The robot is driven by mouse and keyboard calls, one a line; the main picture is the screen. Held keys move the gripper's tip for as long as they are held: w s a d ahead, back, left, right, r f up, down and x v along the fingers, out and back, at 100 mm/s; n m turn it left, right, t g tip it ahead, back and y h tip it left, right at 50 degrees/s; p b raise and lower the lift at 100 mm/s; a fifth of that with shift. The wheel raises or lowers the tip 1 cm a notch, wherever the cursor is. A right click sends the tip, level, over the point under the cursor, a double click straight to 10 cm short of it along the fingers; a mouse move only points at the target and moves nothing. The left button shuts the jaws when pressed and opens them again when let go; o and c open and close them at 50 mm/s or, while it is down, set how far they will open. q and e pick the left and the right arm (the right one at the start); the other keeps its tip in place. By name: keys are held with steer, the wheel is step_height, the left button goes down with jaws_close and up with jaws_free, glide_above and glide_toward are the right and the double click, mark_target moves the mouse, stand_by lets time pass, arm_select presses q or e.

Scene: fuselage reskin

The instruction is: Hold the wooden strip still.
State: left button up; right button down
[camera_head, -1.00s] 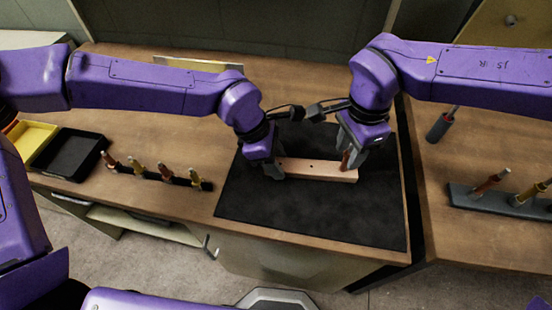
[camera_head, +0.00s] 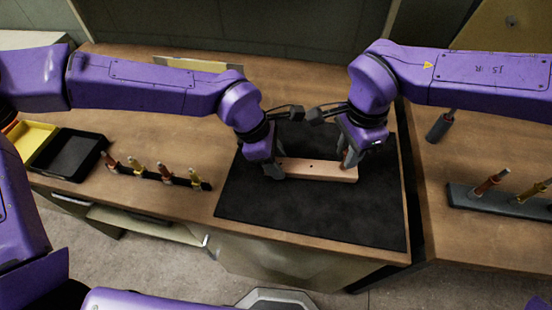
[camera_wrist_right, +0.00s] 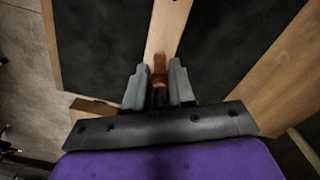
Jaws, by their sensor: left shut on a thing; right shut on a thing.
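The pale wooden strip (camera_head: 318,170) lies on the black mat (camera_head: 300,215), running left to right, with a small dark hole near its middle. My left gripper (camera_head: 274,170) is shut on its left end. My right gripper (camera_head: 350,160) is above the strip's right end, shut on a small copper-coloured fastener that stands at the strip. In the right wrist view the fastener (camera_wrist_right: 159,72) is between the grey fingers, over the strip (camera_wrist_right: 166,30). The fingers hide its lower part, so I cannot tell how deep it sits.
Several fasteners stand in a dark rack (camera_head: 160,177) on the left, beside a black tray (camera_head: 68,154) and a yellow tray (camera_head: 32,140). Another rack (camera_head: 485,203) and a dark-handled tool (camera_head: 438,128) are on the right bench. The mat's front is clear.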

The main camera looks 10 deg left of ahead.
steer(key=shift+r, duration=0.6)
steer(key=shift+r, duration=0.2)
steer(key=shift+r, duration=1.4)
arm_select(q)
steer(key=o, duration=1.2)
